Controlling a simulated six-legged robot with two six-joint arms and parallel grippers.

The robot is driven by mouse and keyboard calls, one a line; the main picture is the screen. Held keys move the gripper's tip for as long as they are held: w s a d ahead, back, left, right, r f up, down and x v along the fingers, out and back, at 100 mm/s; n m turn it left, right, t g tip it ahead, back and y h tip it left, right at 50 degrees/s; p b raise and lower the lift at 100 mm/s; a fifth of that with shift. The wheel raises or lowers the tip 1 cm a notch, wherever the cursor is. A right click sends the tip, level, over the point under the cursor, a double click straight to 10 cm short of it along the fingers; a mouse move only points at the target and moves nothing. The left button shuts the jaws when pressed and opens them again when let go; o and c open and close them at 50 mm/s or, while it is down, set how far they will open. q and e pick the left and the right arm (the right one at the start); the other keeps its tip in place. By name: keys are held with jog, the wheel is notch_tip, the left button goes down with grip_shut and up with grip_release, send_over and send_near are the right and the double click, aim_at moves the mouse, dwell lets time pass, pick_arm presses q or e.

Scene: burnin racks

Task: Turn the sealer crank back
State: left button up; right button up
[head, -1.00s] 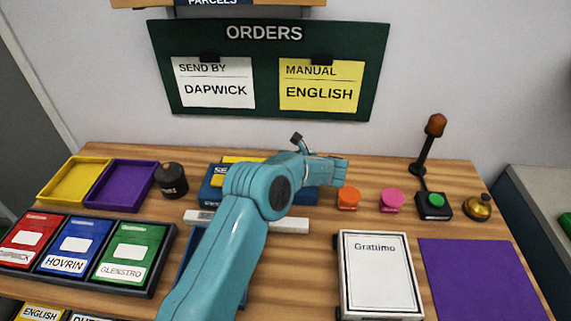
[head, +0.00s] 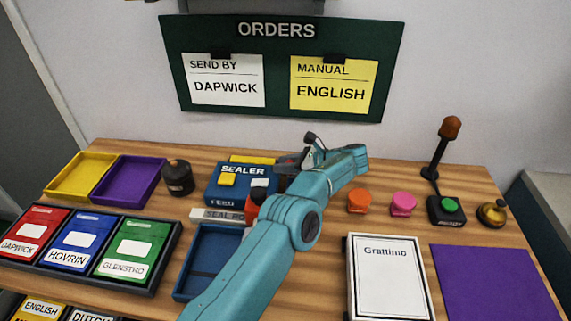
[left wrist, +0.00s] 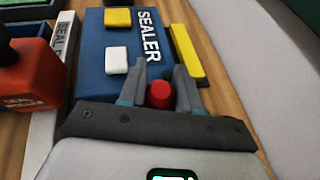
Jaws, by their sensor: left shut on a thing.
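The sealer (head: 228,197) is a blue box with a yellow and a white block on top. It also shows in the left wrist view (left wrist: 105,75). My left gripper (head: 290,160) is at the sealer's right side in the head view. In the left wrist view its fingers (left wrist: 160,88) are on both sides of the crank's round red knob (left wrist: 160,95), shut on it. The rest of the crank is hidden behind the gripper and my arm. My right gripper is in neither view.
A dark canister (head: 177,178) stands left. Orange (head: 359,202) and pink (head: 403,204) pieces stand right.

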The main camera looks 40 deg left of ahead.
pick_arm(q)
jog(key=shift+r, duration=0.15)
jog(key=o, duration=1)
jog(key=shift+s, duration=0.1)
